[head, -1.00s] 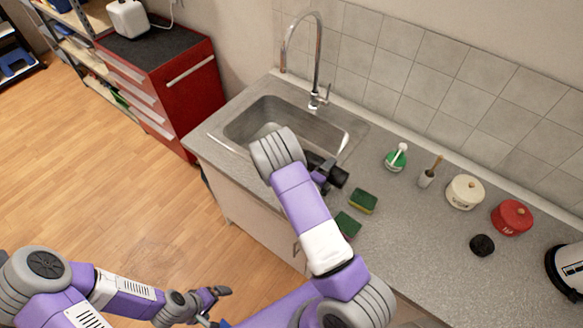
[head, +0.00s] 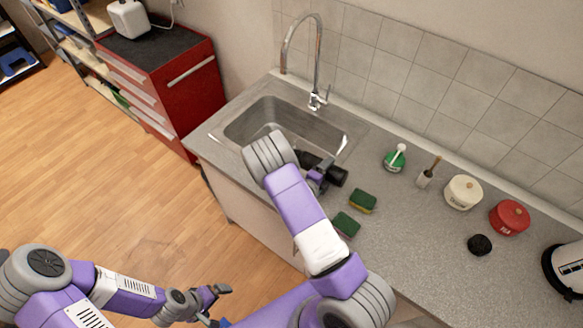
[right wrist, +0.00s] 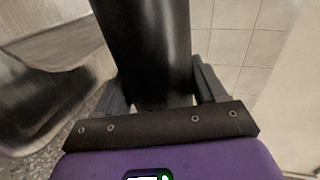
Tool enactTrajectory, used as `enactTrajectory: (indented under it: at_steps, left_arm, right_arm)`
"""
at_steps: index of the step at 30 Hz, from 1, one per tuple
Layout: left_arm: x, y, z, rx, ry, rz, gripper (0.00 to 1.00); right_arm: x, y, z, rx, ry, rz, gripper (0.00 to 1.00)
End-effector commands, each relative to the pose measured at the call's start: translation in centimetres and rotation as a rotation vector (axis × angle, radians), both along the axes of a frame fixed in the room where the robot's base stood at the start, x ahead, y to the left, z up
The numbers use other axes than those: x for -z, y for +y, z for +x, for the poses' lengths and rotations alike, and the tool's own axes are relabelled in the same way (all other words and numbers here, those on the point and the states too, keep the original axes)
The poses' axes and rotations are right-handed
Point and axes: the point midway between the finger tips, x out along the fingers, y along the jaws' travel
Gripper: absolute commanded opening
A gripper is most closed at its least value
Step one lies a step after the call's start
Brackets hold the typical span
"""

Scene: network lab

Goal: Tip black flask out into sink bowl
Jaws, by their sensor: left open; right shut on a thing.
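The black flask (head: 337,176) is in my right gripper (head: 319,177), at the front right rim of the sink bowl (head: 290,113). It lies tipped over, with one end toward the bowl; my right arm partly hides it and I cannot see its mouth. In the right wrist view the flask (right wrist: 150,45) is a dark cylinder between the two fingers of the gripper (right wrist: 160,88), and the metal sink bowl (right wrist: 50,95) is to its left. My left gripper (head: 216,292) is open and empty, low in front of the counter.
A tall tap (head: 315,60) stands behind the bowl. Two green and yellow sponges (head: 362,201) lie right of the flask.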

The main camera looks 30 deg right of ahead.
Motion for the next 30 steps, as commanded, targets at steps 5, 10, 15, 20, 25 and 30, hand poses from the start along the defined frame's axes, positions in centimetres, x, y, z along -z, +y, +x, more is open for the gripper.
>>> enactTrajectory:
  at_steps: [5, 10, 15, 20, 25, 30]
  left_arm:
    - [-0.10, 0.01, 0.00, 0.000, 0.000, 0.000, 1.00]
    - [-0.22, 0.00, 0.00, 0.000, 0.000, 0.000, 1.00]
    - [-0.44, 0.00, 0.00, 0.000, 0.000, 0.000, 1.00]
    - [-0.59, -0.01, 0.00, 0.000, 0.000, 0.000, 1.00]
    - [-0.76, 0.00, 0.00, 0.000, 0.000, 0.000, 1.00]
    - [-0.93, 0.00, 0.00, 0.000, 0.000, 0.000, 1.00]
  right_arm:
    - [-0.11, -0.17, -0.13, 0.001, 0.006, -0.005, 0.25]
    - [-0.15, -0.33, -0.42, 0.001, 0.015, -0.009, 0.25]
    - [-0.24, -0.38, -0.59, 0.000, 0.030, -0.016, 0.25]
    - [-0.30, -0.43, -0.74, 0.000, 0.048, -0.024, 0.25]
    - [-0.37, -0.53, -0.97, 0.000, 0.067, -0.033, 0.25]
    - [-0.43, -0.53, -0.98, 0.001, 0.086, -0.043, 0.25]
